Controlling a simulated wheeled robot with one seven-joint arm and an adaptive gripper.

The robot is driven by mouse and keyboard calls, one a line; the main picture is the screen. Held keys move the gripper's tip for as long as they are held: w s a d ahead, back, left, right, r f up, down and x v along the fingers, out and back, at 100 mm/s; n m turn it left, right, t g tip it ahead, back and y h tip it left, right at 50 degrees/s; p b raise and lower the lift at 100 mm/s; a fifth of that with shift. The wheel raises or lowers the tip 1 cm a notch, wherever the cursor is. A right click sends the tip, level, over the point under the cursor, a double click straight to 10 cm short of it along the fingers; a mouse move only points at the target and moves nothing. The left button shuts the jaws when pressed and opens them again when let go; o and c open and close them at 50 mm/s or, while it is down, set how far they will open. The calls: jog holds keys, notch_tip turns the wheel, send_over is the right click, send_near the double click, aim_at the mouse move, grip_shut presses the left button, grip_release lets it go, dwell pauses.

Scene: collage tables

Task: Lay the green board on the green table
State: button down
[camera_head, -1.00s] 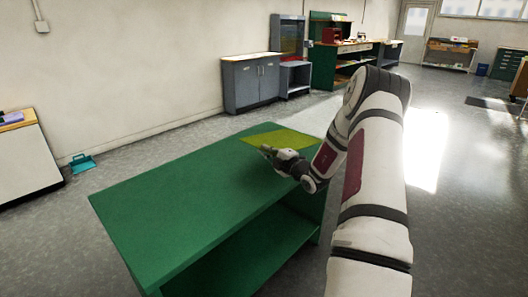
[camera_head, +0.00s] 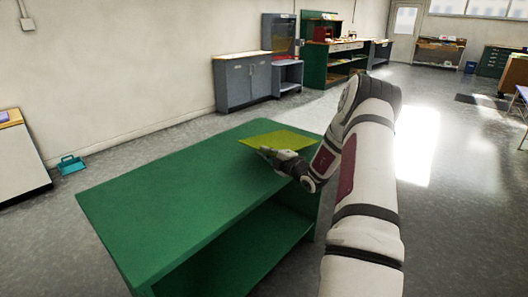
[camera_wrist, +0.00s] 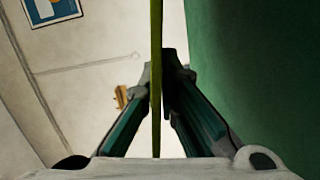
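The green board (camera_head: 281,140) is a thin, flat yellow-green sheet over the far right end of the green table (camera_head: 170,205). My gripper (camera_head: 266,152) is shut on the board's near edge. In the wrist view the board (camera_wrist: 156,60) shows edge-on as a narrow strip between the fingers of my gripper (camera_wrist: 163,85). The table (camera_wrist: 260,70) fills the right of that view, with a gap between it and the board. The board looks held flat above the tabletop; its exact height is hard to tell.
The rest of the tabletop is bare, and a lower shelf (camera_head: 240,255) lies beneath it. A grey cabinet (camera_head: 243,82) stands by the wall. A teal dustpan-like item (camera_head: 71,165) lies on the floor at left. Open floor lies to the right.

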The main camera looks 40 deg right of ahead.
jog(key=shift+d+f+b, duration=0.3)
jog(key=shift+f, duration=0.25)
jog(key=shift+d+f+b, duration=0.25)
jog(key=shift+d+f, duration=0.05)
jog(key=shift+f, duration=0.2)
jog(key=c, duration=1)
grip_release()
jog(key=shift+o, duration=0.2)
jog(key=shift+f, duration=0.25)
